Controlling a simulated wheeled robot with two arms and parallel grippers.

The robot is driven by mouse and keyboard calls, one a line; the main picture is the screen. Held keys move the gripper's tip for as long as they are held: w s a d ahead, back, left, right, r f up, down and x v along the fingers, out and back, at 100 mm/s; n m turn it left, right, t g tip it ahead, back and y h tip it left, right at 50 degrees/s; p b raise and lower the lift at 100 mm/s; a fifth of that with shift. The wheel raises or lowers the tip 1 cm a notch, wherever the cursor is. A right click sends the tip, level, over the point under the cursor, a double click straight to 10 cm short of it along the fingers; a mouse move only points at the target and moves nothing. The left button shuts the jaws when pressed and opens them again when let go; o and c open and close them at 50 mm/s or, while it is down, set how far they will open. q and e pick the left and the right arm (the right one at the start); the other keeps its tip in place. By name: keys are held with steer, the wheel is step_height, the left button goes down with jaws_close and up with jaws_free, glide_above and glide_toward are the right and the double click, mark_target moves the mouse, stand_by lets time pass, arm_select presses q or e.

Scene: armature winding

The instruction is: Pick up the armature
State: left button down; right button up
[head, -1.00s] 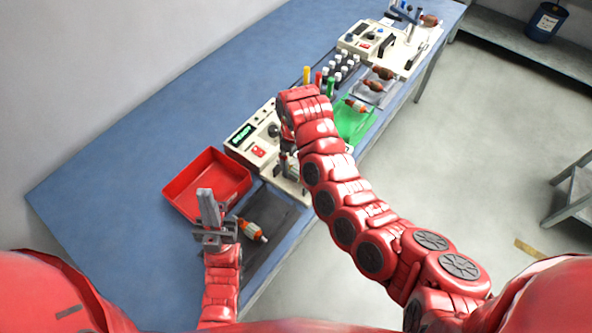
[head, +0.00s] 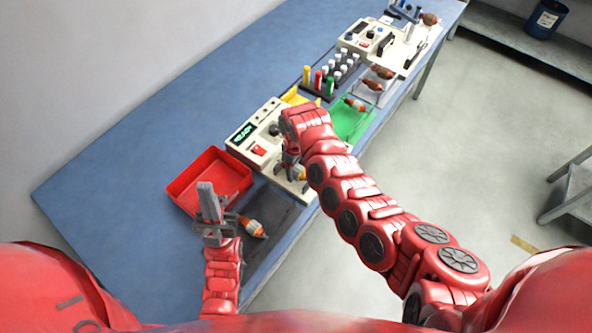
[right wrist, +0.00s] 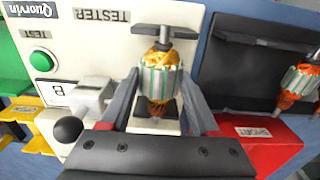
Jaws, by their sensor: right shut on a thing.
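An armature (right wrist: 160,78) with a striped core and copper windings sits upright in the picture at the tester (right wrist: 110,45), between a grey top clamp and a dark lower support. My right gripper (right wrist: 158,98) has a finger on each side of it and is shut on it. In the head view my right gripper (head: 291,163) is at the tester (head: 257,133), with the armature partly hidden. My left gripper (head: 210,198) is empty with its fingers together, over the table by the red bin. A second armature (head: 252,227) lies on a dark mat (head: 281,222) beside it.
A red bin (head: 196,193) is left of the tester. The table's left part is clear.

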jaws_close()
steer(key=shift+w+r, duration=0.1)
steer(key=shift+r, duration=0.05)
